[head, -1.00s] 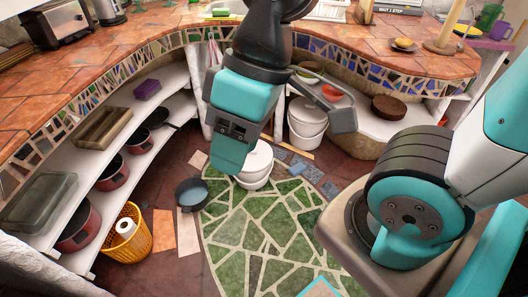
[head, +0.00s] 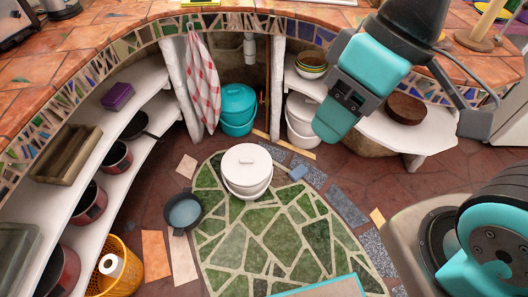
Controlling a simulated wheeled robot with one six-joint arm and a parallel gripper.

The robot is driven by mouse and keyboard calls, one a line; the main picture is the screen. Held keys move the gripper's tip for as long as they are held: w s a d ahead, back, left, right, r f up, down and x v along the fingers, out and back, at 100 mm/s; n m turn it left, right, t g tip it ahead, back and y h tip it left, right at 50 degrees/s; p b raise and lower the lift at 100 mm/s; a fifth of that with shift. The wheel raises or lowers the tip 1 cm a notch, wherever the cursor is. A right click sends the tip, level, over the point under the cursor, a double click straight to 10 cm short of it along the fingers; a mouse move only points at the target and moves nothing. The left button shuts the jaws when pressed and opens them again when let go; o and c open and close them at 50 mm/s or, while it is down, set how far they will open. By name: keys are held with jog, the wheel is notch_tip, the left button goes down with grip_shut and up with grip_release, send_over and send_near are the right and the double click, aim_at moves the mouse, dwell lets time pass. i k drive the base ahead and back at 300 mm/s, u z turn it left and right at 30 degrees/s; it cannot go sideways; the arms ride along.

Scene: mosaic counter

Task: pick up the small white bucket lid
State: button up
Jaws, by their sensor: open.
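A white bucket stands on the green mosaic floor patch near the middle of the head view, with a round white lid (head: 246,159) on top. The white bucket's wall (head: 247,190) shows below the lid. Another white lidded bucket (head: 303,128) stands under the right shelf, partly hidden by my gripper. I cannot tell for certain which lid is the small one. My gripper (head: 405,124) is open and empty, up and to the right of the middle bucket in the picture, apart from it, with its fingers spread wide.
A dark pan (head: 184,212) lies left of the middle bucket. A teal bucket (head: 238,108) stands behind it under the counter. A yellow basket (head: 118,270) is at lower left. The left shelves (head: 150,160) hold pots. The green mosaic floor (head: 250,245) in front is clear.

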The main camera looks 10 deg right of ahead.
aim_at(243, 164)
jog(key=u, duration=0.05)
jog(key=i, duration=0.7)
jog(key=u, duration=0.75)
jog(key=i, duration=0.4)
jog(key=u, duration=0.4)
